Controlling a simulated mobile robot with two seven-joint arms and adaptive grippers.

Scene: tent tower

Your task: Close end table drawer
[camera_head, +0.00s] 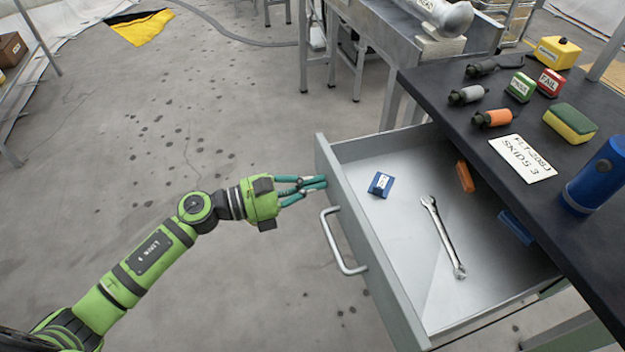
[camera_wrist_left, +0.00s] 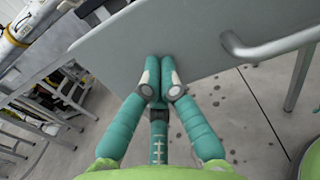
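The end table drawer (camera_head: 412,240) is pulled well open below a dark tabletop, seen in the head view. Its grey front panel (camera_head: 340,180) carries a metal bar handle (camera_head: 338,240). My left gripper (camera_head: 318,184) is at the panel's outer face, near its far end and beyond the handle. In the left wrist view the teal fingers (camera_wrist_left: 159,88) are together with nothing between them. My right gripper is not in view.
In the drawer lie a wrench (camera_head: 443,235), a small blue box (camera_head: 381,184), an orange item (camera_head: 465,177) and a blue item (camera_head: 515,227). The tabletop (camera_head: 485,130) holds a sponge (camera_head: 570,123), a blue cylinder (camera_head: 597,175) and several small objects. Open floor (camera_head: 130,130) lies left.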

